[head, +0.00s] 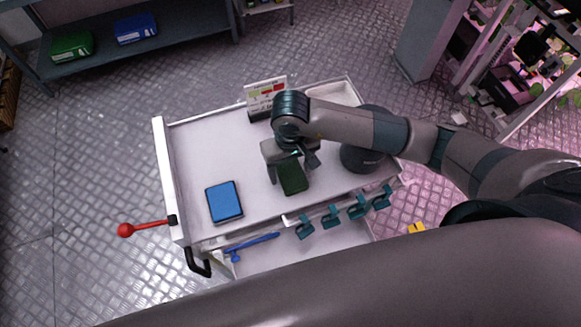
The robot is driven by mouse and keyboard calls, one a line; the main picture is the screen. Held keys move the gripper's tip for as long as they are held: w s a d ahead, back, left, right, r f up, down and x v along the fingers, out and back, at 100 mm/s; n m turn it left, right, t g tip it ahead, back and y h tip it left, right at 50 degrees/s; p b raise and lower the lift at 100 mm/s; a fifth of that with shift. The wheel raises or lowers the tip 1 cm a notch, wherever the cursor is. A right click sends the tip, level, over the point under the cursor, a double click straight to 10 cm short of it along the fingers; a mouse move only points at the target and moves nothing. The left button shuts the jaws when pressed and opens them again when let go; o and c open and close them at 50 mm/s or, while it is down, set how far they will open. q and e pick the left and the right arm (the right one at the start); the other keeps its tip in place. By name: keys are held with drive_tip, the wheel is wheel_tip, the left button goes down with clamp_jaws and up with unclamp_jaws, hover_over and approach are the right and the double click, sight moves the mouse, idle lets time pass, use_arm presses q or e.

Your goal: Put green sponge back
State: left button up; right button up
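A dark green sponge (293,178) is on or just above the white top of the cart (200,150), near its middle. My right gripper (292,170) is directly over it, pointing down, with a finger at either side of the sponge's far end. Its hand hides that end, and I cannot tell whether the fingers touch the sponge. A blue sponge (224,202) lies flat on the cart to the left. My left gripper is not in view.
A small sign (267,90) stands at the cart's back edge. A dark round object (362,155) is at the right. Teal clips (331,216) and a blue tool (252,245) are along the front. A shelf (185,36) at the back left holds a green item (71,46) and a blue item (136,28).

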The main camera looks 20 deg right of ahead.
sight(290, 171)
drive_tip(key=shift+r, duration=0.1)
drive_tip(key=shift+r+p, duration=0.15)
drive_tip(key=shift+p, duration=0.2)
drive_tip(key=shift+w+r+b, duration=0.1)
drive_tip(key=shift+r+b, duration=0.1)
drive_tip(key=shift+b, duration=0.15)
wheel_tip(290, 171, up, 12)
drive_tip(key=b, duration=0.4)
drive_tip(key=shift+f, duration=0.25)
